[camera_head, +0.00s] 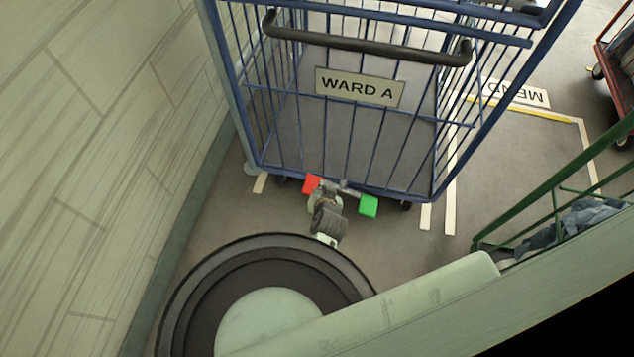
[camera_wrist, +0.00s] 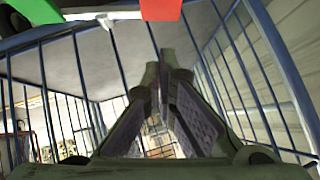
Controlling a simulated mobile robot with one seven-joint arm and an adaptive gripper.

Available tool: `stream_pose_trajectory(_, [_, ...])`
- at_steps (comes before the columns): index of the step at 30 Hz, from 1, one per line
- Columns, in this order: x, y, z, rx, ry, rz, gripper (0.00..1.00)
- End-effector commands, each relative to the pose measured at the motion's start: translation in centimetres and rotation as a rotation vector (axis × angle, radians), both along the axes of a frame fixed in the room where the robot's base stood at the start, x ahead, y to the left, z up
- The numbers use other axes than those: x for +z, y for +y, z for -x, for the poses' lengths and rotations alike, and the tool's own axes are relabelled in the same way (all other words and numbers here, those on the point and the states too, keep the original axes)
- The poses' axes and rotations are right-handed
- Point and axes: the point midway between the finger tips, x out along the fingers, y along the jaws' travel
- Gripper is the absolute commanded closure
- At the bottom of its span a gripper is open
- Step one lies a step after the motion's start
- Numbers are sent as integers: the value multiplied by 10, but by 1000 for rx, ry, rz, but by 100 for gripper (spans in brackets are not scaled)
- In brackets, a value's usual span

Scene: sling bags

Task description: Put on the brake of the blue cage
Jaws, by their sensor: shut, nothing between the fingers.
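The blue cage (camera_head: 345,130) stands ahead in the head view, with a WARD A plate and a dark push handle (camera_head: 365,40). At its lower front edge are a red pedal (camera_head: 312,183) and a green pedal (camera_head: 368,206), joined by a bar. My gripper (camera_head: 322,198) shows small in front of that bar, between the pedals. In the wrist view, my gripper's fingers (camera_wrist: 165,95) are shut and empty, pointing at the cage bars. The red pedal (camera_wrist: 161,9) is at the top middle and the green pedal (camera_wrist: 32,9) at the top left, both partly cut off. Contact with the pedals cannot be told.
A pale panelled wall (camera_head: 90,150) runs close along the left. A green cage (camera_head: 560,195) with grey-blue cloth stands at the right, and a red one (camera_head: 615,70) at the far right. Floor between the blue and green cages is clear, with painted lines.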

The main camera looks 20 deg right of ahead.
Motion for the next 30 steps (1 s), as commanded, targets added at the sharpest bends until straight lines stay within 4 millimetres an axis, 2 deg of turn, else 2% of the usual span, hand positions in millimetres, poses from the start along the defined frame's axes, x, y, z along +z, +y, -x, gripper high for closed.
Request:
stream_pose_trajectory(4, [-3,-1,4,-7,7,-7,100])
stream_pose_trajectory(14, [-6,-2,-1,-6,5,-6,100])
stream_pose_trajectory(17, [-14,-6,-9,-8,4,-5,100])
stream_pose_trajectory(30, [-72,-24,-70,-5,7,-3,100])
